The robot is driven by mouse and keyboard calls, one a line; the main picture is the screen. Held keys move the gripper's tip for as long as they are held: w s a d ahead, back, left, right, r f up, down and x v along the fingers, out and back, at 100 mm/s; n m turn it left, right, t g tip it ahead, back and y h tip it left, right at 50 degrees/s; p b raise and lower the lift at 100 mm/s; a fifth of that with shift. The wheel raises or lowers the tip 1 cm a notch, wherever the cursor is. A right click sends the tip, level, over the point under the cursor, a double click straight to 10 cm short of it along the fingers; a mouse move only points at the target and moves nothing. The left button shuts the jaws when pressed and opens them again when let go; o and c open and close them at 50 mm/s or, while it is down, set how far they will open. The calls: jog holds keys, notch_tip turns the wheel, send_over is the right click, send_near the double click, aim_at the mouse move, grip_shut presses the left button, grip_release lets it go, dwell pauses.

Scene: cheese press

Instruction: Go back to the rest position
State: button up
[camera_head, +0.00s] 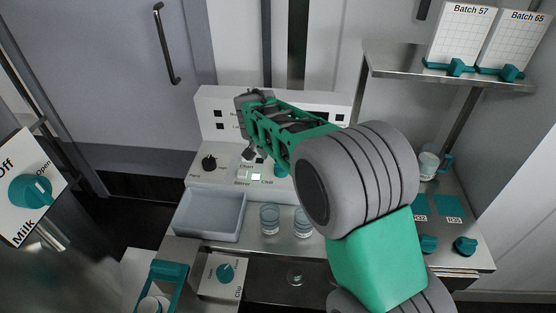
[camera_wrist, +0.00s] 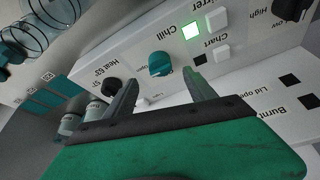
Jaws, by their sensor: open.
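My gripper is open and empty in front of the white control panel. I see no contact between the fingers and the knob. A light (camera_wrist: 193,32) beside the knob glows green. In the head view my green gripper and arm reach in from the lower right, over the control panel (camera_head: 221,104), and hide part of it. The fingertips are hard to make out there.
A grey tray (camera_head: 212,214) and two glass jars (camera_head: 270,218) sit before the panel. A black knob (camera_head: 209,162) is at its left. The Milk valve board (camera_head: 30,190) is at far left. A shelf (camera_head: 450,82) with batch cards is at upper right. A grey door (camera_head: 110,80) stands behind.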

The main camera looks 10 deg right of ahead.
jog(key=s+d+r+n+y+p, duration=0.15)
jog(key=s+r, duration=0.25)
jog(key=s, duration=0.4)
jog(key=s+d+r+n+p, duration=0.1)
jog(key=s+r+n, duration=0.25)
jog(key=s, duration=0.35)
jog(key=s+f+n+y+p, duration=0.1)
jog(key=s+n, duration=0.1)
jog(key=s, duration=0.8)
jog(key=shift+s+a+g, duration=0.25)
jog(key=shift+s+g, duration=0.05)
jog(key=shift+s, duration=0.1)
